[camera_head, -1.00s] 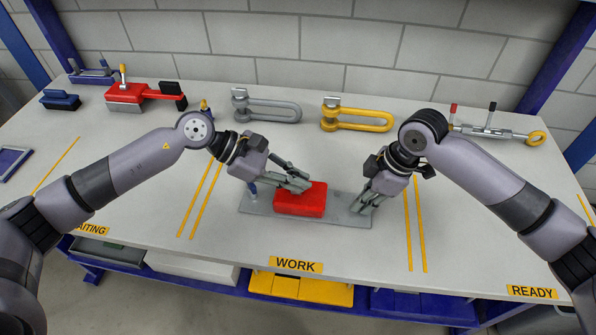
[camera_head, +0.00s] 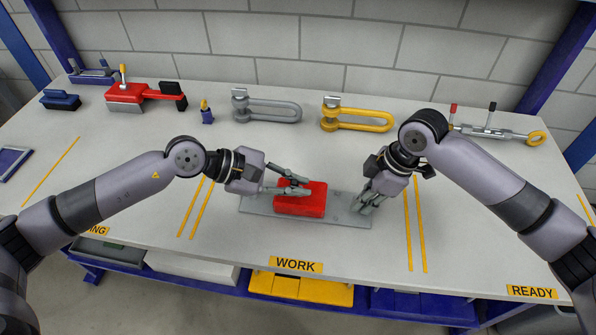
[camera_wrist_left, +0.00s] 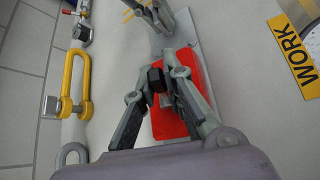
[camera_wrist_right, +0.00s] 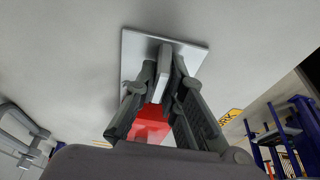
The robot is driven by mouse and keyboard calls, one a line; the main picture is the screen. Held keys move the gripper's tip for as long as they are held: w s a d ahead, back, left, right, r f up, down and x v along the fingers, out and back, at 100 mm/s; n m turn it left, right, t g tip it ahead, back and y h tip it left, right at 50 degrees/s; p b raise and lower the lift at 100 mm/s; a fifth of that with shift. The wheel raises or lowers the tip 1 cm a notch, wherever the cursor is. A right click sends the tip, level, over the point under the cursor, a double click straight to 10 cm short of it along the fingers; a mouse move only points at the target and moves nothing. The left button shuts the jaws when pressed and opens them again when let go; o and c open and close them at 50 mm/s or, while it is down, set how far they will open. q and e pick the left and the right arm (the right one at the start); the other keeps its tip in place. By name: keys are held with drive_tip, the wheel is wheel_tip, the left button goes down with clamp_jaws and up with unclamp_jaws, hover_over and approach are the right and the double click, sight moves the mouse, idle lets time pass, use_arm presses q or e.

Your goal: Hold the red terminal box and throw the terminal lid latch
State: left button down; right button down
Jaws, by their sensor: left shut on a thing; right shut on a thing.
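The red terminal box (camera_head: 292,207) sits on a grey base plate (camera_head: 258,205) in the work area. My left gripper (camera_head: 306,186) is over the box top, coming from the left. In the left wrist view its fingers close around a small dark knob (camera_wrist_left: 157,79), which looks like the lid latch, above the red box (camera_wrist_left: 192,72). My right gripper (camera_head: 362,209) is at the plate's right end. In the right wrist view it is shut on a grey upright bar (camera_wrist_right: 181,60) on the plate (camera_wrist_right: 137,58), with the red box (camera_wrist_right: 150,120) partly hidden behind the fingers.
A grey shackle (camera_head: 268,110), a yellow shackle (camera_head: 360,121) and a small blue piece with a yellow top (camera_head: 207,113) stand behind. A red device (camera_head: 130,94) is at the back left, a turnbuckle (camera_head: 495,132) at the back right. The table between is clear.

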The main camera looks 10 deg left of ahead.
use_arm(q)
drive_tip(key=c, duration=1.6)
unclamp_jaws()
drive_tip(key=v, duration=1.2)
drive_tip(key=shift+r, duration=3.95)
use_arm(e)
drive_tip(key=c, duration=1.6)
unclamp_jaws()
drive_tip(key=shift+r, duration=0.1)
